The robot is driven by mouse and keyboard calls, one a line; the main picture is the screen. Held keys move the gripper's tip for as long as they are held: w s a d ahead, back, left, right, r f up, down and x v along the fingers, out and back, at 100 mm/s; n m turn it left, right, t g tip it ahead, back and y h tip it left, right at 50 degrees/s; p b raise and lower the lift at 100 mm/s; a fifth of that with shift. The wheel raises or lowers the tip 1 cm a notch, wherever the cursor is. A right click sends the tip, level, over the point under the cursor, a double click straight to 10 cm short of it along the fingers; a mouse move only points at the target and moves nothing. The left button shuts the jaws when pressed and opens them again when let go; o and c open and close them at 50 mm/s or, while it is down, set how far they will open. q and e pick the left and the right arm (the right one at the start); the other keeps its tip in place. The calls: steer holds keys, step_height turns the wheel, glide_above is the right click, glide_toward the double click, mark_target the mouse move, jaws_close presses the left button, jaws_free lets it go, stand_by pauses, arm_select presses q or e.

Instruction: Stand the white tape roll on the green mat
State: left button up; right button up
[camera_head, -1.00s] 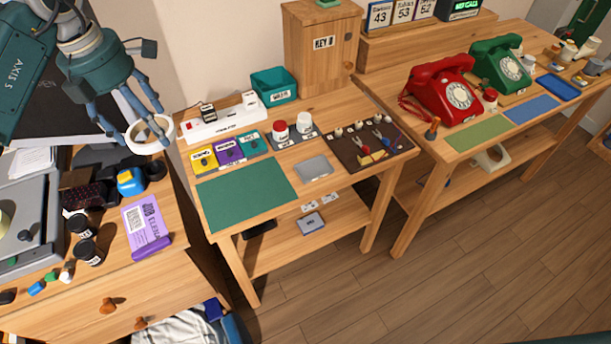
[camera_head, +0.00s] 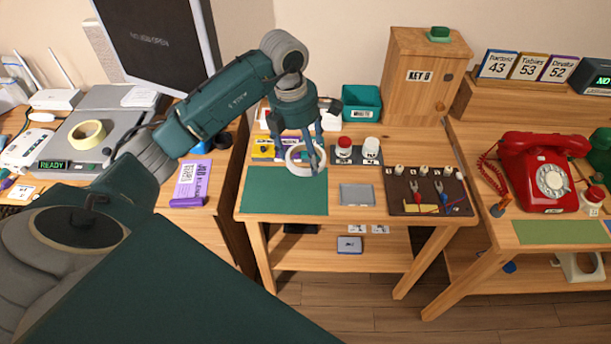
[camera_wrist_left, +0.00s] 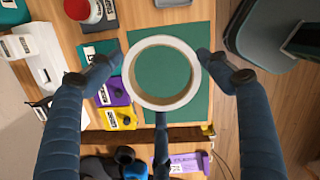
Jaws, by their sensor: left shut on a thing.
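The white tape roll (camera_head: 289,163) is in my left gripper (camera_head: 308,158), above the back right part of the dark green mat (camera_head: 282,192). My left gripper is shut on it. In the left wrist view the roll (camera_wrist_left: 163,105) shows as a ring between the fingertips of the gripper (camera_wrist_left: 160,60). The mat (camera_wrist_left: 163,70) shows through the ring and around it. The mat lies flat on the middle wooden table and looks bare. My right gripper is not in view.
Yellow, purple and teal labelled pads, a red-capped jar (camera_head: 344,148) and a white-capped jar (camera_head: 371,150) stand behind the mat. A grey tray (camera_head: 357,195) lies to its right. An olive-green mat (camera_head: 560,232) lies near the red phone (camera_head: 538,170).

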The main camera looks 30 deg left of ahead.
arm_select(q)
glide_above(307, 186)
steer(key=f, duration=0.5)
steer(key=shift+s+f, duration=0.1)
steer(key=shift+s, duration=0.1)
steer(key=shift+a+f+p, duration=0.15)
steer(key=shift+f+p, duration=0.15)
steer(key=shift+f, duration=0.25)
step_height(307, 186, down, 4)
steer(key=shift+r+p, duration=0.1)
steer(key=shift+p, duration=0.2)
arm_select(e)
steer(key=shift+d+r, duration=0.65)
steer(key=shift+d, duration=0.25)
arm_select(q)
steer(key=shift+f+b, duration=0.25)
steer(key=shift+b, duration=0.05)
steer(key=o, duration=1.3)
steer(key=shift+c, duration=0.2)
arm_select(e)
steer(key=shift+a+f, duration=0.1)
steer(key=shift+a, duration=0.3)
arm_select(q)
steer(key=shift+r, duration=0.15)
